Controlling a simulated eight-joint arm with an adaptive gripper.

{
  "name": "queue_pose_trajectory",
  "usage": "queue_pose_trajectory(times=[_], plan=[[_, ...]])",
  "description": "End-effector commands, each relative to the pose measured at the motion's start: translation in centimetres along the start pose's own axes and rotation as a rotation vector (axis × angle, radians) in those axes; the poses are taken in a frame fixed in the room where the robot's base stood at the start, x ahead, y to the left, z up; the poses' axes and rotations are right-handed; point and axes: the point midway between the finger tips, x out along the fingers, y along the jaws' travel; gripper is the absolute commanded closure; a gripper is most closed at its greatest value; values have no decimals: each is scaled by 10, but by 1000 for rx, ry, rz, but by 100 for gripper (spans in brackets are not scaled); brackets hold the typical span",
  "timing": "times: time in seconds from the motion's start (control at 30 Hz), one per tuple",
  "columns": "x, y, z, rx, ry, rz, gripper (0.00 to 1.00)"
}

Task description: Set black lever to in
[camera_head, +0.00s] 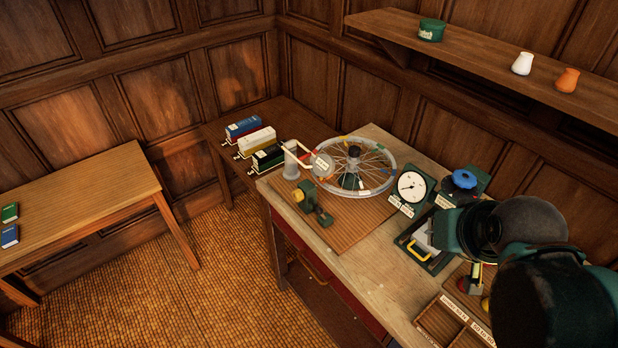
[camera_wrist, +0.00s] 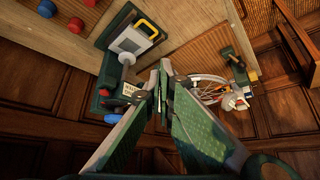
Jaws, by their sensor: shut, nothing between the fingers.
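My gripper (camera_wrist: 164,76) is shut and empty in the wrist view, its fingertips together above the bench. My dark arm covers the lower right in the head view and hides the gripper there. I cannot clearly make out a black lever. A small green fixture (camera_head: 314,204) with a yellow knob and a dark part stands on the wooden board in front of the wheel. It appears to be the dark fixture (camera_wrist: 236,66) right of my fingers in the wrist view. A spoked wheel (camera_head: 383,184) with a black hub stands behind it, partly hidden by my fingers in the wrist view.
A dial gauge (camera_head: 411,186), a blue knob (camera_head: 464,179) and a yellow-handled device (camera_head: 419,251) stand right of the wheel. The yellow-handled device (camera_wrist: 133,45) lies left of my fingers in the wrist view. A partitioned tray (camera_head: 440,320) sits at the bench front. A shelf (camera_head: 480,48) overhangs behind.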

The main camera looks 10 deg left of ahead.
Motion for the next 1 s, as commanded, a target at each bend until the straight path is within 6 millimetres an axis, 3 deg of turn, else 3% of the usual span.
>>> queue_pose_trajectory(times=[0.37,1.0], plan=[[6,-22,-18,-189,-55,-12,100],[37,-96,-58,-759,-205,-48,100]])
